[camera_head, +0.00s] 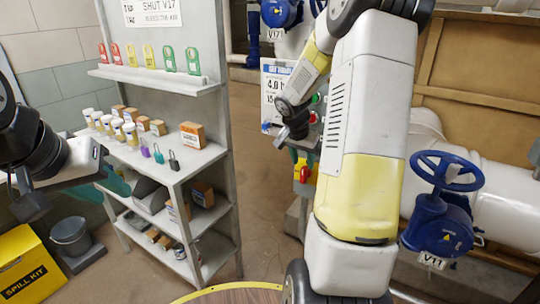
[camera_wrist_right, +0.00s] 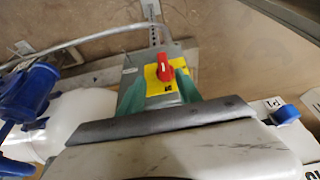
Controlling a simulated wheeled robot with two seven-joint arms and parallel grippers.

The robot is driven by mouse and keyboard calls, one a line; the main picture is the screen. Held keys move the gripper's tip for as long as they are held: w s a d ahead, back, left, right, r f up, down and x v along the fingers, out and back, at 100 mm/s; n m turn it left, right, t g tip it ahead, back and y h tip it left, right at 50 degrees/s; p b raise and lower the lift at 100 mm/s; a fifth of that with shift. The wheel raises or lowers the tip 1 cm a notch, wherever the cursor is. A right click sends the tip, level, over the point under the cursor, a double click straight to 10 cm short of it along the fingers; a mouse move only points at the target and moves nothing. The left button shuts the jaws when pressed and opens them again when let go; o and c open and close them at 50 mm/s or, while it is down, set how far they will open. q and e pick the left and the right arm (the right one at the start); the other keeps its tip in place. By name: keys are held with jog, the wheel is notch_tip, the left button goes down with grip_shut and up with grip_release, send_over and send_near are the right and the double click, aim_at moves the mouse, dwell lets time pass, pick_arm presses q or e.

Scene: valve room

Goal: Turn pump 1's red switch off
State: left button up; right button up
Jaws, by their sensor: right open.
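Pump 1's red switch (camera_head: 304,174) sits on a yellow plate on a grey box, low beyond my right arm in the head view. In the right wrist view the red switch (camera_wrist_right: 166,71) stands out from its yellow plate (camera_wrist_right: 157,86). My right gripper (camera_wrist_right: 160,94) is open, its green fingers to the left and right of the plate in that view. The switch appears beyond the fingertips, with nothing held; contact cannot be told. In the head view my right gripper (camera_head: 303,146) is just above the switch, partly hidden by my arm. My left gripper (camera_head: 103,185) is by the shelf; its opening is unclear.
A grey shelf (camera_head: 206,172) with padlocks, bottles and boxes stands at left. A blue valve wheel V11 (camera_head: 446,170) and white pipe (camera_head: 500,185) are right of my right arm. A yellow spill kit (camera_head: 25,265) and bucket (camera_head: 72,237) stand at lower left. Floor between is clear.

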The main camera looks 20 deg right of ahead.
aim_at(303, 168)
jog(key=shift+w+f, duration=0.35)
jog(key=shift+w, duration=0.15)
jog(key=shift+w+d+f, duration=0.15)
jog(key=shift+f, duration=0.15)
jog(key=x, duration=0.6)
jog(key=shift+w+d+f, duration=0.1)
jog(key=shift+d+f, duration=0.05)
jog(key=shift+f, duration=0.2)
grip_shut()
